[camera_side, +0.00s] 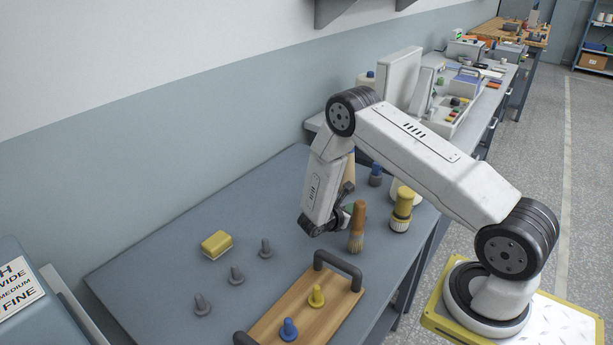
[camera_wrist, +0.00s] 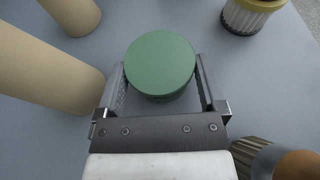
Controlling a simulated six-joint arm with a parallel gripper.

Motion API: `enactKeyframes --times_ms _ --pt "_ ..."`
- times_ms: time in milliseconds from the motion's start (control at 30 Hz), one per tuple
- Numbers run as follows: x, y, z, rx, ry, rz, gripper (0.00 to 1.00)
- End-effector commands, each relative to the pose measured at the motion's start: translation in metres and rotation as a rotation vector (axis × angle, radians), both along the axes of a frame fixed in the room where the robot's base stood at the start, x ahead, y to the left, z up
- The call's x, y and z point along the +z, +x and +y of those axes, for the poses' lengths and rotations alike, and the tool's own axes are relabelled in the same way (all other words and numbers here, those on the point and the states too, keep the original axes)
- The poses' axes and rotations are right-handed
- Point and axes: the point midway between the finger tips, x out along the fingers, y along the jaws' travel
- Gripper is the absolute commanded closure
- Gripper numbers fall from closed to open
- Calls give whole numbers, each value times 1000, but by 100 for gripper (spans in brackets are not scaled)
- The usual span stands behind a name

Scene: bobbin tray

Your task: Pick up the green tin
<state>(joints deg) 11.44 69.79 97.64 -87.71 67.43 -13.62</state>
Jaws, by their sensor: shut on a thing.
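The green tin (camera_wrist: 160,62) shows as a round green lid in the wrist view, between the two fingers of my gripper (camera_wrist: 161,82). My gripper is shut on it, one finger on each side. In the side view my gripper (camera_side: 342,212) is low over the far right part of the grey table. I cannot tell whether the tin touches the table.
A wooden-handled brush (camera_side: 357,230) stands close to my gripper, with a yellow brush (camera_side: 402,210) to its right. Tan cylinders (camera_wrist: 45,65) stand on the left. A wooden tray (camera_side: 272,325) with dark handles lies in front. A yellow block (camera_side: 217,243) and grey pegs sit left.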

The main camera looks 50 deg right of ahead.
Motion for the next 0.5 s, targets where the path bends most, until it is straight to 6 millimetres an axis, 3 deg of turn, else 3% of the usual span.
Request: enactKeyframes --times_ms 267,500 --pt "6 0 0 0 -1 -1 76" --pt "26 0 0 0 -1 -2 76"
